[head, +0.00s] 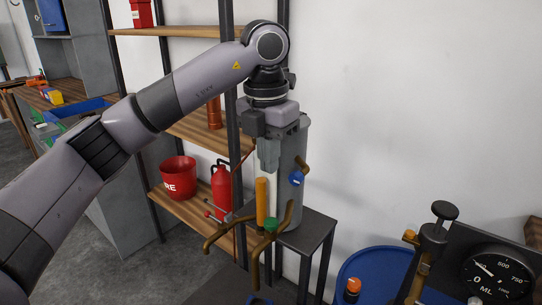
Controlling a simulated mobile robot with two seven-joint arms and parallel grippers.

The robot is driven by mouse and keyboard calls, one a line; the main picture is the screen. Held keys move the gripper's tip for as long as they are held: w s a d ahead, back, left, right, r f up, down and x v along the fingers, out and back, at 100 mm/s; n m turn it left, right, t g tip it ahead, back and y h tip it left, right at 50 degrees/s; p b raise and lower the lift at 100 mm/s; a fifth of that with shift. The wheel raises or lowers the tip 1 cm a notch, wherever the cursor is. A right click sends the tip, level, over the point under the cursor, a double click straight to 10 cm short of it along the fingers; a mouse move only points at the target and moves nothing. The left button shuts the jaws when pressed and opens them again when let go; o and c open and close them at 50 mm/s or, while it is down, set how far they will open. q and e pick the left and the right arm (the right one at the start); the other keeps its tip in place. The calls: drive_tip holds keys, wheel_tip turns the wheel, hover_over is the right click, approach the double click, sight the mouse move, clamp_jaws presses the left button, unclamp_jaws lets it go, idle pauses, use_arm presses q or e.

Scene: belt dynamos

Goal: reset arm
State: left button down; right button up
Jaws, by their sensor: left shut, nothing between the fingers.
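My left arm comes in from the left and bends down at the top middle. My left gripper (268,157) points straight down, shut and empty. It hangs in front of a tall grey cylinder (296,150) and covers part of it. Below the fingertips stands an orange upright grip (262,203), with a gap I cannot judge exactly. My right gripper is not in view.
Brown curved handles with a green knob (270,225) stand below the gripper. The cylinder rests on a dark stand (318,222). Left is a shelf with a red bucket (178,176) and red extinguisher (221,188). Right are a blue round tub (375,265) and a dial gauge (498,272).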

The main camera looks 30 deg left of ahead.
use_arm(q)
drive_tip(key=shift+d+f, duration=0.1)
drive_tip(key=s+d+f+n+g+h, duration=0.1)
drive_tip(key=s+d+f+h, duration=0.15)
drive_tip(key=d+h, duration=0.5)
drive_tip(key=s+d+f+n+h, duration=0.1)
drive_tip(key=s+d+f+h, duration=0.15)
drive_tip(key=d+h, duration=0.45)
drive_tip(key=s+d+f+g+h, duration=0.1)
drive_tip(key=s+d+f+h, duration=0.15)
drive_tip(key=d+h, duration=0.5)
drive_tip(key=w+a+f+n+t+y, duration=0.1)
drive_tip(key=a+f+n+t+y, duration=0.55)
drive_tip(key=n, duration=0.65)
drive_tip(key=w+a+f+n+t+y, duration=0.1)
drive_tip(key=a+f+n+t+y, duration=0.3)
drive_tip(key=f+n+t+y, duration=0.65)
drive_tip(key=s+a+f+n+g+y+p, duration=0.1)
drive_tip(key=s+a+f+n+g, duration=0.4)
drive_tip(key=s+f, duration=0.9)
drive_tip(key=a+f+n+y, duration=0.1)
drive_tip(key=a+n, duration=0.1)
drive_tip(key=n, duration=0.2)
drive_tip(key=shift+n+y, duration=0.35)
drive_tip(key=shift+y, duration=0.05)
